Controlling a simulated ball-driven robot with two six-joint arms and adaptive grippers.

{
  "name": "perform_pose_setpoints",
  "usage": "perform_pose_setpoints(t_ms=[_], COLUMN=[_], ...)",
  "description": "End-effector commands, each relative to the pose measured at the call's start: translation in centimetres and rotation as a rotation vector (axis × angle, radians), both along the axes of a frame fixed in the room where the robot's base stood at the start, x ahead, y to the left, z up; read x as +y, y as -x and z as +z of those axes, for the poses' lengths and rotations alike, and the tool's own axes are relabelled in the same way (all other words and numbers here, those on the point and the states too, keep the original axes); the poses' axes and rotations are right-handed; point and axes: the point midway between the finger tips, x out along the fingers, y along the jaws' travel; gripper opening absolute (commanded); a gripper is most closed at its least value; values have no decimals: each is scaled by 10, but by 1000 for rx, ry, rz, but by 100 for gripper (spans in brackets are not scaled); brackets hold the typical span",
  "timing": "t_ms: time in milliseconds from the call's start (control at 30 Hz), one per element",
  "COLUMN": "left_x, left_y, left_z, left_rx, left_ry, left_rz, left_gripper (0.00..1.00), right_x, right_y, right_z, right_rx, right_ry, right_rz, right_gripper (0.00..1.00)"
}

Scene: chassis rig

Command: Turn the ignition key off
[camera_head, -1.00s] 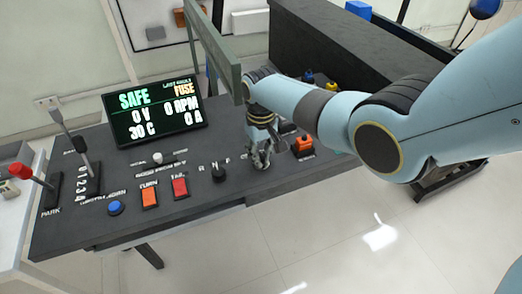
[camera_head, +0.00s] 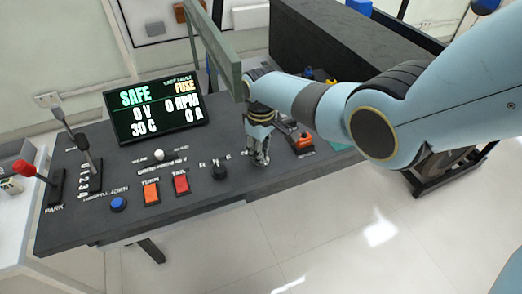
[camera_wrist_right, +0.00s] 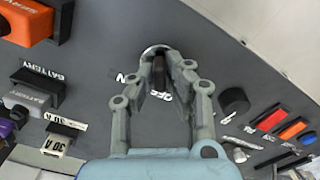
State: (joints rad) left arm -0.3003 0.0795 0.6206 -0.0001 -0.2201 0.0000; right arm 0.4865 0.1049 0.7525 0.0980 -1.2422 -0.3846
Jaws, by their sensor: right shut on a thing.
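The ignition key (camera_wrist_right: 158,74) is a small dark piece between my right fingertips in the right wrist view. It stands at a silver ring-shaped lock (camera_wrist_right: 153,48) on the dark panel, partly hidden by the fingers. An OFF label (camera_wrist_right: 160,96) lies between the fingers, and part of an ON label (camera_wrist_right: 128,77) shows to their left. My right gripper (camera_wrist_right: 162,58) is shut on the key. In the head view the right gripper (camera_head: 260,160) points down at the console, hiding the key. My left gripper is not in view.
The console (camera_head: 225,196) carries a display reading SAFE, 0 V and 0 RPM (camera_head: 156,108). A black rotary knob (camera_head: 219,172) and red and orange switches (camera_head: 181,185) are left of the gripper. An orange plug (camera_head: 303,140) is close on its right. A green-grey frame (camera_head: 215,45) stands behind.

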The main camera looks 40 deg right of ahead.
Motion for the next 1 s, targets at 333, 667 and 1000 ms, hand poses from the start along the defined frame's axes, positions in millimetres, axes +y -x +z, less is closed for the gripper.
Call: perform_pose_setpoints(t_ms=[333,667,1000], left_x=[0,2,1], left_y=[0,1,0], left_z=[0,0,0], left_rx=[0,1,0], left_ry=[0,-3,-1], left_rz=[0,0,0], left_gripper=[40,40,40], right_x=[0,0,0], right_y=[0,0,-1], right_z=[0,1,48], right_rx=[-1,-1,-5], right_ry=[0,0,0], right_rz=[0,-1,-1], right_gripper=[32,36,36])
